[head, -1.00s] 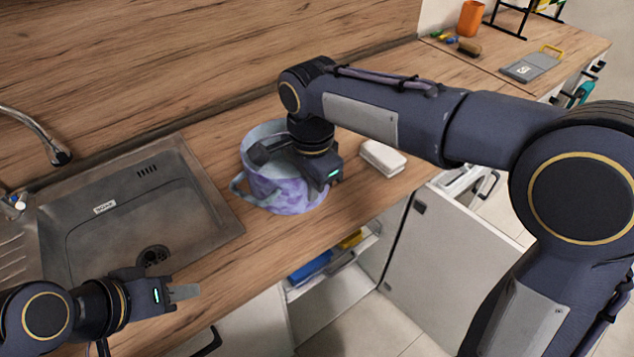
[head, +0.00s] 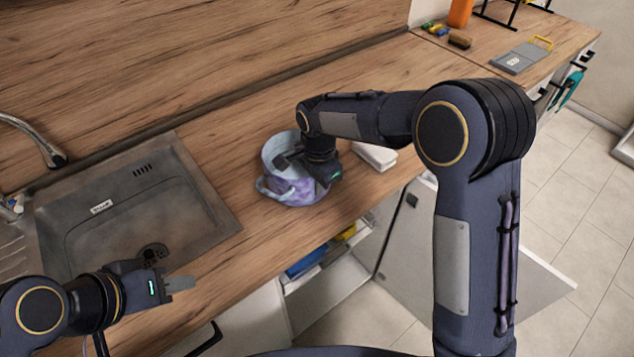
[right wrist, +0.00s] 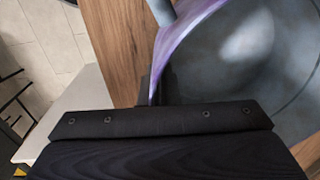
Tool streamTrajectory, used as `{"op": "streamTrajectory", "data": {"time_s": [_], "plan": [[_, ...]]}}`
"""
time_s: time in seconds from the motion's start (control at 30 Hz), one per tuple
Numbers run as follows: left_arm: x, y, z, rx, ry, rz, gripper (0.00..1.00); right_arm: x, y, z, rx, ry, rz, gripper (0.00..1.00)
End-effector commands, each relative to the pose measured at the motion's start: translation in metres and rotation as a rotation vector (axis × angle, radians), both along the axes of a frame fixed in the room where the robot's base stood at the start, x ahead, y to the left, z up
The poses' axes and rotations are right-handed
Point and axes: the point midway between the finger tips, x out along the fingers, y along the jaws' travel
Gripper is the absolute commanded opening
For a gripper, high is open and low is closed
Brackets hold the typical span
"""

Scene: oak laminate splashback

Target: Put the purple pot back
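The purple pot (head: 291,190) is a round, purple-marbled pot with a pale blue-grey inside and a side handle (head: 263,187). It is at the counter, right of the sink; I cannot tell whether its base touches the wood. My right gripper (head: 290,160) reaches over the pot's near right side and appears shut on its rim. In the right wrist view the pot's rim (right wrist: 181,38) runs down into the dark fingers, partly hidden by the gripper body. My left gripper (head: 180,283) is empty at the sink's front edge; its fingers overlap, so its opening is unclear.
A white block (head: 374,156) lies just right of the pot. The steel sink (head: 115,215) is at left. Below the counter (head: 225,150), an open cupboard with a white door (head: 415,235) holds blue and yellow items. A grey board (head: 520,58) lies far right.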

Motion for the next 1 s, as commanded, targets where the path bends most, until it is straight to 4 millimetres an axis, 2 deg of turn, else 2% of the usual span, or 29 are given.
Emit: {"op": "streamTrajectory", "data": {"time_s": [0.37,0.5,0.57,0.83,1.0], "plan": [[0.0,0.0,-0.003,0.0,0.0,0.0,0.36,0.001,0.001,-0.003,0.002,-0.003,0.0,0.0],[0.0,0.0,-0.002,0.0,0.0,0.0,0.36,0.0,0.0,-0.004,-0.001,0.001,0.0,0.19],[0.0,0.0,-0.002,0.0,0.0,0.0,0.36,0.0,0.0,-0.004,-0.001,0.001,0.0,0.24],[0.0,0.0,-0.001,0.0,0.0,0.0,0.36,0.0,0.0,-0.002,0.0,0.0,0.0,0.24],[0.0,0.0,-0.002,0.0,0.0,0.0,0.36,0.0,0.0,0.014,0.001,-0.004,0.0,0.24]]}}
